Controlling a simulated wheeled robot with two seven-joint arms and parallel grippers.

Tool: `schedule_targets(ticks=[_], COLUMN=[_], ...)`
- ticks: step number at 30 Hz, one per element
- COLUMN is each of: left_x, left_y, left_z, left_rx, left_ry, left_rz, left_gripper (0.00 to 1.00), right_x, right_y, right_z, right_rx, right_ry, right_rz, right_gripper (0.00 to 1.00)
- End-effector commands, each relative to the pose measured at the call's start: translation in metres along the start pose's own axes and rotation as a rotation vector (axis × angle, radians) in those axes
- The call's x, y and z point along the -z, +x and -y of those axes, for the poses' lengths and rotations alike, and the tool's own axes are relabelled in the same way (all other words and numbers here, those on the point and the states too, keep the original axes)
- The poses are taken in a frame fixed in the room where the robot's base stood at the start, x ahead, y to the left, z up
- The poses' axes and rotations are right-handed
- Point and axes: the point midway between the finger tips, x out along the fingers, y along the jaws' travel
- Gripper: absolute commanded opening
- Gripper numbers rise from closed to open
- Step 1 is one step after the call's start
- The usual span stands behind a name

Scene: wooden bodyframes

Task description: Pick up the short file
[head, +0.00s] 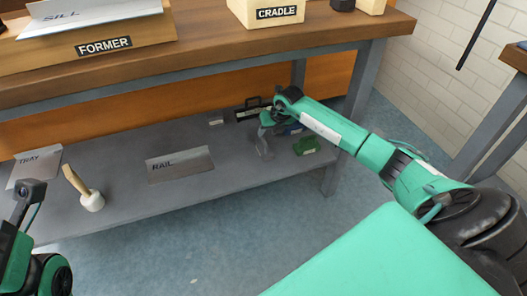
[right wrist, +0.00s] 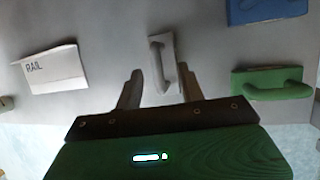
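A small grey block with a raised grey handle (right wrist: 160,62) lies on the lower shelf, straight ahead in the right wrist view. No label on it is readable, so I cannot confirm that it is the short file. My right gripper (right wrist: 159,76) is open, with one finger on each side of this tool's near end and a gap to both. In the head view my right gripper (head: 265,134) is over the shelf's right part and hides much of what is below it. My left gripper (head: 30,192) is at the lower left edge, partly seen, apart from everything.
A green handled tool (right wrist: 271,84) and a blue one (right wrist: 266,10) lie to the right on the shelf (head: 120,205). The RAIL plate (head: 180,165), a mallet (head: 90,198) and the TRAY plate (head: 36,167) lie left. The bench top (head: 215,50) overhangs the shelf.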

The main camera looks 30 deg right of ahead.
Motion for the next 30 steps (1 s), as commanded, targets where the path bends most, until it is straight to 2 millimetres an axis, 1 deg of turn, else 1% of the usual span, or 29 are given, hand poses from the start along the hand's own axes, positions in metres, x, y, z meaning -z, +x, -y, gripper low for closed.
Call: schedule_targets(ticks=[5,9,13,15,19,26,27,29,30], left_x=[0.000,0.002,0.003,0.004,0.004,0.004,0.004,0.004,0.004], left_y=[0.000,0.001,0.004,0.006,0.010,0.012,0.012,0.012,0.012], left_z=[-0.002,-0.007,-0.004,-0.003,-0.002,-0.002,-0.002,-0.002,-0.002], left_rx=[-0.004,-0.012,-0.001,0.003,0.007,0.008,0.008,0.008,0.008], left_ry=[-0.006,-0.018,-0.014,-0.014,-0.014,-0.014,-0.014,-0.014,-0.014], left_rz=[-0.007,-0.029,-0.050,-0.059,-0.066,-0.066,-0.066,-0.066,-0.066], left_gripper=[0.46,0.46,0.46,0.46,0.46,0.46,0.46,0.46,0.46], right_x=[0.002,0.008,0.013,0.012,0.011,0.010,0.010,0.010,0.010], right_y=[0.009,0.025,0.041,0.049,0.055,0.055,0.055,0.055,0.055], right_z=[-0.001,-0.003,-0.005,-0.005,-0.005,-0.005,-0.005,-0.005,-0.005], right_rx=[-0.001,-0.003,-0.002,-0.002,-0.001,-0.001,-0.001,-0.001,-0.001], right_ry=[-0.001,0.000,0.000,0.000,0.000,0.000,0.000,0.000,0.000], right_rz=[0.001,-0.001,0.000,0.000,0.001,0.001,0.001,0.001,0.001], right_gripper=[0.40,0.40,0.40,0.40,0.40,0.40,0.38,0.26,0.18])
